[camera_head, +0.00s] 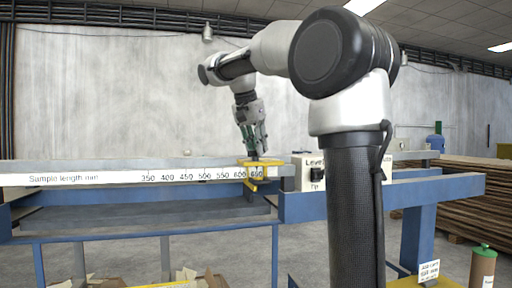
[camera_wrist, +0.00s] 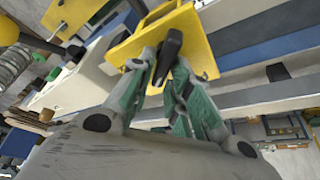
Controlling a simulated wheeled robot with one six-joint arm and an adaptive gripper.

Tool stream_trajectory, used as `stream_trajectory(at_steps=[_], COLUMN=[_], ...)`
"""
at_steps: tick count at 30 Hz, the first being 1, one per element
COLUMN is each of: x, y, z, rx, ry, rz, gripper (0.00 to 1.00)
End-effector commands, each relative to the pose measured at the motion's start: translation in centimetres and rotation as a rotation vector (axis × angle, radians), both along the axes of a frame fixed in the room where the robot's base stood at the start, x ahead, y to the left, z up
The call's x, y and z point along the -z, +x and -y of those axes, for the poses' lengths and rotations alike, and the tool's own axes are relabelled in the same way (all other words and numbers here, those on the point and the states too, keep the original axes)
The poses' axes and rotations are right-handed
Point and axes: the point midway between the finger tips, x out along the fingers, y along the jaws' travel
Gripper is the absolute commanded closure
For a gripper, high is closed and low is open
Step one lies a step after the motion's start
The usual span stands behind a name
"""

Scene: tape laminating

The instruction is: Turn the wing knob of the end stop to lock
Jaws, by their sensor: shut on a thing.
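The yellow end stop (camera_head: 257,171) sits on the rail by the 650 end of the sample length scale (camera_head: 150,177). In the wrist view its yellow plate (camera_wrist: 128,51) fills the upper middle. The dark wing knob (camera_wrist: 170,48) stands out from that plate. My gripper (camera_wrist: 165,75) is shut on the wing knob, with a finger on each side of it. In the head view my gripper (camera_head: 254,156) points down onto the end stop from above. The knob is hidden there by the fingers, and its turn angle cannot be told.
A blue frame (camera_head: 120,235) carries the rail. A white box with a label (camera_head: 309,169) stands just right of the end stop. Stacked boards (camera_head: 470,195) lie behind.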

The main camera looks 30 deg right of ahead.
Motion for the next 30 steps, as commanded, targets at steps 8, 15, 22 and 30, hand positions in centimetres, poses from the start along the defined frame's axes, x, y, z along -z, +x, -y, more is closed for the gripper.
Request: stream_trajectory(at_steps=[8, 15, 22, 30], x=[0.05, 0.11, 0.1, 0.1], y=[-0.15, -0.32, -0.45, -0.55], z=[0.05, 0.07, 0.06, 0.03], rx=[0.262, 0.472, 0.623, 0.719], ry=[0.0, 0.001, 0.001, 0.001], rz=[-0.002, -0.003, -0.003, -0.002], gripper=[1.0, 1.0, 1.0, 1.0])
